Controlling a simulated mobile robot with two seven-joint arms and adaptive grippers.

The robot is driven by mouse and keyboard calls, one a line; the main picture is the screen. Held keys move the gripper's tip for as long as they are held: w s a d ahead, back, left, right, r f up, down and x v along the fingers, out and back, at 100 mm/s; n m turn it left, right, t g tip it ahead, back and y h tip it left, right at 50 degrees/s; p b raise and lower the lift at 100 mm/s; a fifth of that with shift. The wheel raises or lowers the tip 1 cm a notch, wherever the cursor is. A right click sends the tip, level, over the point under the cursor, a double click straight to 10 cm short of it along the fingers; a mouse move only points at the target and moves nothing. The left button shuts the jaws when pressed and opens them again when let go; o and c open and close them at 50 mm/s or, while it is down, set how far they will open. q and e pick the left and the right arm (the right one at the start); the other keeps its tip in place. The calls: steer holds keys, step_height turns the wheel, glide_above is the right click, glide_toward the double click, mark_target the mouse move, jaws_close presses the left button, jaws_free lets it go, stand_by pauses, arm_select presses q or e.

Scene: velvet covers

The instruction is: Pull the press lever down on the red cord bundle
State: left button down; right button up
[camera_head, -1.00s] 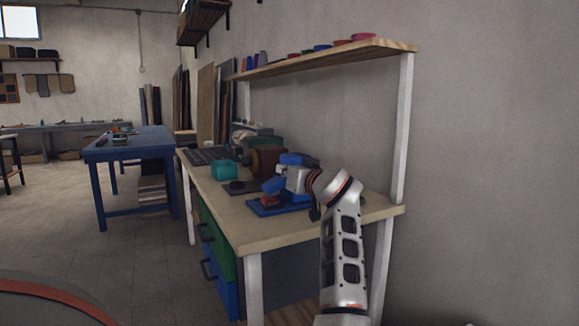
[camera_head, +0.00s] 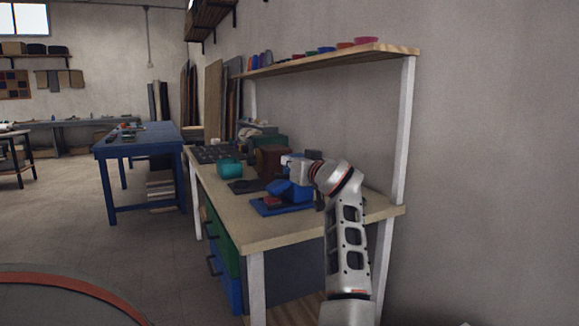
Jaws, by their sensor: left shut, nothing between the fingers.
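The blue press (camera_head: 289,192) stands on a flat blue base (camera_head: 262,209) near the front of the workbench. The small red cord bundle (camera_head: 273,202) lies on the base at the press's front. My left gripper (camera_head: 287,160) is shut and empty, just above the press body. Its arm rises from the lower right and bends left over the press. A bit of blue (camera_head: 313,155) shows behind the gripper. The gripper and wrist hide the upper back of the press, so I cannot tell the lever's exact position or whether the gripper touches it. My right gripper is out of view.
The wooden bench (camera_head: 245,228) also holds a teal object (camera_head: 230,168), a brown block (camera_head: 270,162) and a dark flat pad (camera_head: 246,186). A shelf (camera_head: 330,62) with coloured items hangs above. A white post (camera_head: 402,135) stands right of my arm.

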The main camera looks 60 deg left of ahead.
arm_select(q)
steer(key=d, duration=1)
steer(key=shift+s+r+p, duration=0.3)
steer(key=shift+p, duration=0.1)
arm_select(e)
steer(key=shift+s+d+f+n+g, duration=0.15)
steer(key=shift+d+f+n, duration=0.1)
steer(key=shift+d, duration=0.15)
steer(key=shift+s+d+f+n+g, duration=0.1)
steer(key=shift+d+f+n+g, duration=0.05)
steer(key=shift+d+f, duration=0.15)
